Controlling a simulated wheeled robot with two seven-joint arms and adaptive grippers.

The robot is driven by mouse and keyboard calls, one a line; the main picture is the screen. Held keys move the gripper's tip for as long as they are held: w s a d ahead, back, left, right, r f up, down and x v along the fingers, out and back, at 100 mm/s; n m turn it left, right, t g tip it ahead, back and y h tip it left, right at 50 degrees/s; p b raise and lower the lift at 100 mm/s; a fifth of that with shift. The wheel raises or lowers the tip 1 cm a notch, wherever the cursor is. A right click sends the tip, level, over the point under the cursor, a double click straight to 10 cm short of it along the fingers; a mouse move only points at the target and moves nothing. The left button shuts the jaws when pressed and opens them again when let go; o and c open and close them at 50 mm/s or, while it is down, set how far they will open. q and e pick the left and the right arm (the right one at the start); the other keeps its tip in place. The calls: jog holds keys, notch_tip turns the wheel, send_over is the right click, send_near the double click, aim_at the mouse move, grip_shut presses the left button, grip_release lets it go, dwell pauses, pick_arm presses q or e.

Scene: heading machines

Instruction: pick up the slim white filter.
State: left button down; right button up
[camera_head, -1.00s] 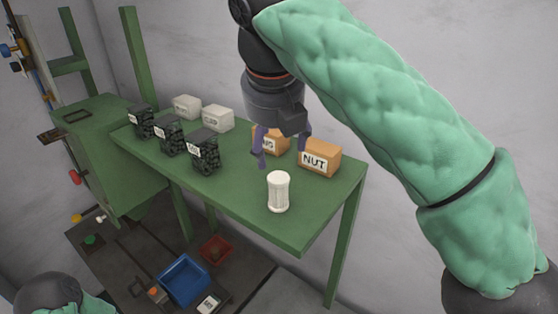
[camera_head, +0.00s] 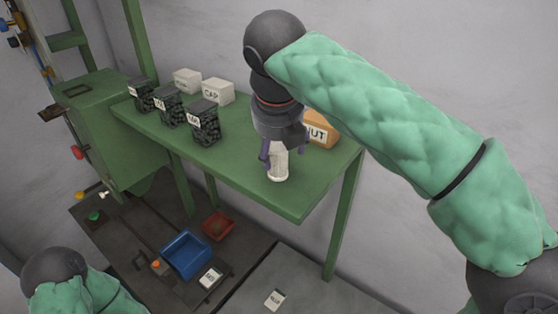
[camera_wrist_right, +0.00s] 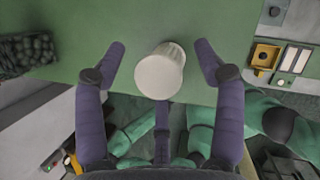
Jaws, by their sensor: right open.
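The slim white filter (camera_head: 278,164) stands upright on the green table (camera_head: 240,178), near its front right edge. My right gripper (camera_head: 277,156) is over the filter from above, with its purple fingers on either side of it. In the right wrist view, the filter's round white top (camera_wrist_right: 159,76) lies between the open fingers of my right gripper (camera_wrist_right: 160,62), with a gap on each side. My left arm shows only at the lower left corner, and its gripper is out of the picture.
An orange NUT box (camera_head: 320,129) stands close behind my right gripper. Several dark labelled bins (camera_head: 207,124) and white boxes, one marked CAP (camera_head: 218,91), stand on the table's left part. A blue bin (camera_head: 186,254) and a red bin (camera_head: 218,226) sit below.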

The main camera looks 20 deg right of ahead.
jog(key=shift+w+a+f, duration=0.1)
jog(key=shift+w+f, duration=0.1)
jog(key=shift+f, duration=0.1)
jog(key=shift+s, duration=0.1)
jog(key=shift+c, duration=0.9)
jog(key=c, duration=1)
jog(key=shift+o, duration=0.2)
